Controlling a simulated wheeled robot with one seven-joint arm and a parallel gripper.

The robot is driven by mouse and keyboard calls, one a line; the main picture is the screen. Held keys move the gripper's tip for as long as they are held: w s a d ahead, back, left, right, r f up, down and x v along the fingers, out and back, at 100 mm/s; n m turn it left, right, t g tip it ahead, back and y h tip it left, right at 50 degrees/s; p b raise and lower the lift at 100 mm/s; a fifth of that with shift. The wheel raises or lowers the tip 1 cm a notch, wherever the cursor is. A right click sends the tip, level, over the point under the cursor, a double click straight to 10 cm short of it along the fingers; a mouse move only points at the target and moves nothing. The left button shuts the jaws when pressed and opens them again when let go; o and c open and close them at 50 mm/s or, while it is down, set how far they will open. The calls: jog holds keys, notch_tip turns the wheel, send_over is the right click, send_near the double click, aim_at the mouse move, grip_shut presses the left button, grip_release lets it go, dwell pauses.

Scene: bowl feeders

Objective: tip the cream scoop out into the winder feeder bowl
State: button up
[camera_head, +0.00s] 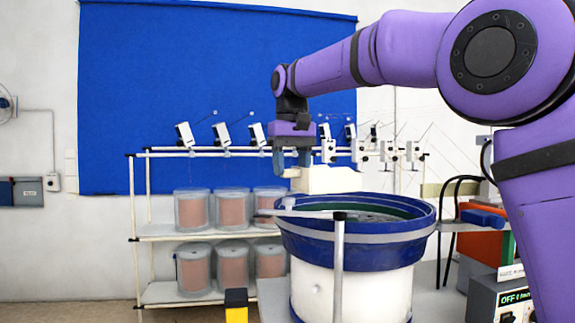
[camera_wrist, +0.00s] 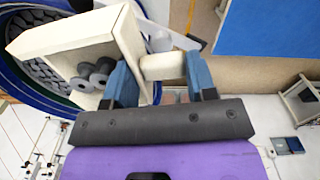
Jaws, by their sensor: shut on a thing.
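The cream scoop (camera_head: 325,180) is in my gripper (camera_head: 291,163), above the rim of the winder feeder bowl (camera_head: 350,245). In the head view it looks close to level. The wrist view shows my gripper (camera_wrist: 161,75) shut with its two blue fingers on the scoop's handle (camera_wrist: 160,67). The scoop's box (camera_wrist: 70,33) extends left from the handle, and a few dark grey spool-like parts (camera_wrist: 92,76) lie in it near the handle end. The blue bowl (camera_wrist: 12,82) shows beside and below the scoop, with many grey parts (camera_wrist: 38,76) in it.
A grey post (camera_head: 339,270) with a bar stands at the bowl's front. A white rack (camera_head: 160,237) with copper-coloured spools is behind, left of the bowl. A control box (camera_head: 505,300) and an orange unit (camera_head: 485,243) stand to the right.

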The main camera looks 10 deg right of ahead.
jog(key=shift+w+d+r, duration=0.1)
jog(key=shift+w, duration=0.1)
jog(key=d+y, duration=0.1)
jog(key=d+r+y, duration=0.1)
jog(key=y, duration=0.1)
jog(key=r+y, duration=0.1)
jog(key=shift+w+d+g, duration=0.3)
jog(key=shift+d+g, duration=0.1)
jog(key=w+d+r+g+y, duration=0.1)
jog(key=d+r+y, duration=0.1)
jog(key=d+y, duration=0.4)
jog(key=shift+r, duration=0.35)
jog(key=shift+d, duration=0.1)
dwell(0.6)
